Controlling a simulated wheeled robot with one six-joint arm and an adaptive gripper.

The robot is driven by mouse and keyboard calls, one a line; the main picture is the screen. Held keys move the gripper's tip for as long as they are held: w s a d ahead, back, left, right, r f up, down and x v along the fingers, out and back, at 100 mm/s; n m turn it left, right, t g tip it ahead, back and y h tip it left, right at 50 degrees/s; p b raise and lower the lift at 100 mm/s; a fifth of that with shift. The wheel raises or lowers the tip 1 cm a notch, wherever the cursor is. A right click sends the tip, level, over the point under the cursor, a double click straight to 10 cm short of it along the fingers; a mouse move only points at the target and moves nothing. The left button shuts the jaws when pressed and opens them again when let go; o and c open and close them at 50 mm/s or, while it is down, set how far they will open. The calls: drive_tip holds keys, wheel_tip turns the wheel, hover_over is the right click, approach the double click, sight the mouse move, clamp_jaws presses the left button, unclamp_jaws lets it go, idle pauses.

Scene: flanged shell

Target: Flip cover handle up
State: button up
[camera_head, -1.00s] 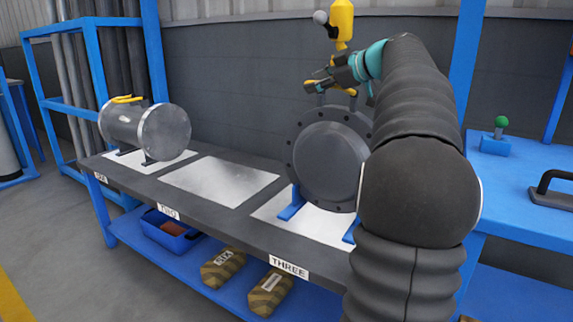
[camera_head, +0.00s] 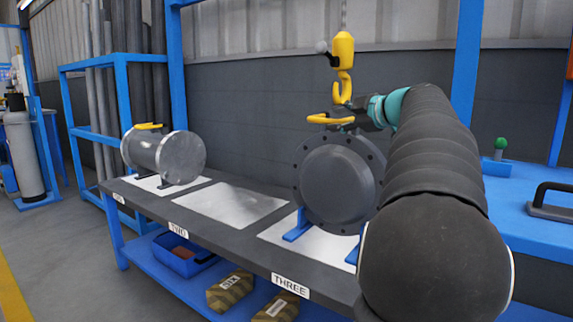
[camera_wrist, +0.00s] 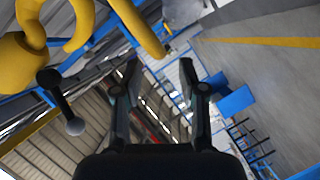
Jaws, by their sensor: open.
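The dark round bolted cover (camera_head: 338,180) of a flanged shell stands upright on blue supports. A yellow handle (camera_head: 330,118) sticks out at its top, roughly level and pointing left. My gripper (camera_wrist: 158,72) is open with nothing between its fingers in the wrist view. In the head view it is just right of the handle at the cover's top edge, its fingertips hard to make out. A yellow bar (camera_wrist: 138,28), apparently the handle, lies beyond the fingertips in the wrist view. I cannot tell whether they touch.
A yellow hoist hook (camera_head: 343,62) hangs close above my gripper; it also shows in the wrist view (camera_wrist: 78,28), left of the fingers. A grey cylinder (camera_head: 180,157) lies at the bench's left. The middle metal plate (camera_head: 228,203) is bare.

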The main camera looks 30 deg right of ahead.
drive_tip(key=v, duration=0.5)
drive_tip(key=a+f+m+g+y+p, duration=0.1)
drive_tip(key=a+f+m+g+p, duration=0.2)
drive_tip(key=a+f, duration=0.5)
drive_tip(key=shift+a+m+g, duration=0.8)
drive_tip(key=shift+a+m, duration=0.2)
drive_tip(key=shift+a, duration=4.3)
drive_tip(key=shift+w, duration=0.15)
